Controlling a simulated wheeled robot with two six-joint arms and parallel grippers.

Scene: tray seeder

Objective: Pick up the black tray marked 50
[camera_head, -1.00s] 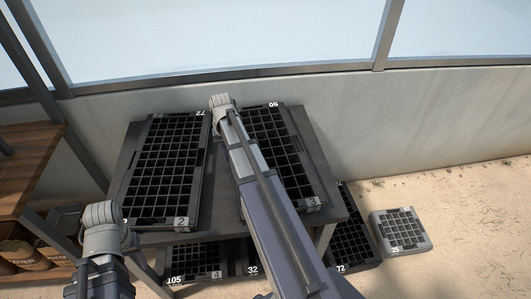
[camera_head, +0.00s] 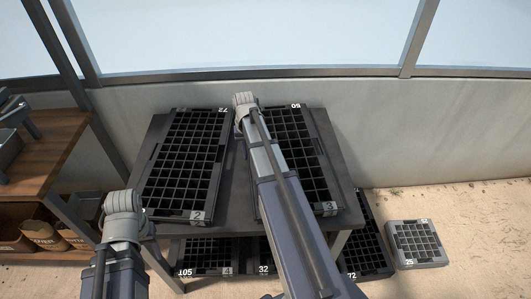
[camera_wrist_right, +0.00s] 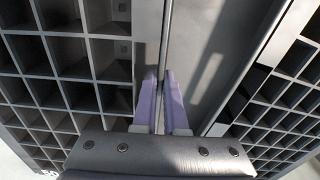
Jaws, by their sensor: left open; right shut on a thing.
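The black tray marked 50 (camera_head: 314,152) lies on the right of the dark table, with its number at the far edge. My right arm crosses the tray's left side. In the right wrist view, my right gripper (camera_wrist_right: 163,92) is shut on the thin long rim of this tray (camera_wrist_right: 123,75), the large-celled one at left; the fingertips straddle the rim. The arm hides this gripper in the head view. My left gripper (camera_head: 123,225) is at the lower left, off the table's front left corner and away from the tray. It is open; its fingers are hard to make out.
A black tray marked 72 (camera_head: 186,160) lies to the left on the same table (camera_head: 233,212). More trays sit below. A grey tray marked 25 (camera_head: 418,258) lies on the ground at right. A wooden shelf (camera_head: 50,150) stands at left, a wall behind.

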